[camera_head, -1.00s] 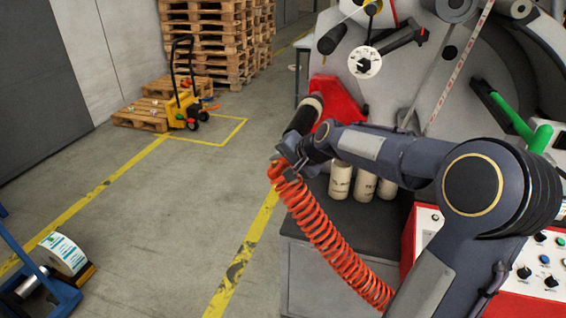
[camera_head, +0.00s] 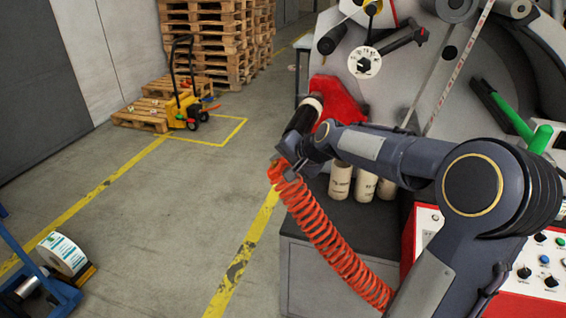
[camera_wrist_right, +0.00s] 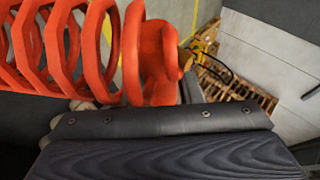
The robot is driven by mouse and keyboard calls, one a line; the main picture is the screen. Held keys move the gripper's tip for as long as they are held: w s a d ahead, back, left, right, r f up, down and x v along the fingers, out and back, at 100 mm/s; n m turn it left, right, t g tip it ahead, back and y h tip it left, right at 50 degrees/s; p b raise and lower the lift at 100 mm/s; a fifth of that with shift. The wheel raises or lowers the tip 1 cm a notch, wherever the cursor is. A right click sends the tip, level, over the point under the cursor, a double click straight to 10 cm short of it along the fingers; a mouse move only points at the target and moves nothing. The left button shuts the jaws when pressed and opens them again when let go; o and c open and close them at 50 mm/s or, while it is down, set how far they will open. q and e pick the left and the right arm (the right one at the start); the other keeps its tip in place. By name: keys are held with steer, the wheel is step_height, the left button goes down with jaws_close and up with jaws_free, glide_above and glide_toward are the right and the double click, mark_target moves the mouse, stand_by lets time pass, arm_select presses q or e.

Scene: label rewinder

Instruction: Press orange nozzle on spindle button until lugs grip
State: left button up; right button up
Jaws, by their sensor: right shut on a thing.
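The orange nozzle (camera_head: 277,172), at the upper end of a coiled orange hose (camera_head: 325,240), is in my right gripper (camera_head: 284,160). The gripper is shut on it; in the head view the fingers are small and partly hidden by the wrist. In the right wrist view the nozzle (camera_wrist_right: 156,55) stands beyond a dark finger (camera_wrist_right: 165,122). The black spindle (camera_head: 302,117) with a pale ring sticks out from a red bracket (camera_head: 340,98), just above the gripper. I cannot make out its button, or whether the nozzle touches it. My left gripper is out of view.
Several cream cylinders (camera_head: 340,180) stand on the dark machine top behind my forearm. A control panel (camera_head: 540,265) is at lower right. A blue stand (camera_head: 50,290) with a label roll (camera_head: 64,254) is at lower left. The floor (camera_head: 150,230) between is clear.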

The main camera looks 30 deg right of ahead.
mark_target(272, 176)
steer(key=shift+r, duration=0.1)
stand_by(0.4)
steer(key=shift+s+a, duration=0.9)
steer(key=shift+a, duration=0.15)
steer(key=shift+s+a+p, duration=0.35)
steer(key=shift+s+a, duration=0.6)
steer(key=shift+a, duration=0.15)
steer(key=shift+s+a+p, duration=0.65)
steer(key=shift+s+a, duration=0.4)
steer(key=shift+a, duration=0.25)
steer(key=s+a+f+b, duration=0.1)
steer(key=s+a+f, duration=0.3)
steer(key=s+a, duration=0.3)
steer(key=shift+a, duration=0.65)
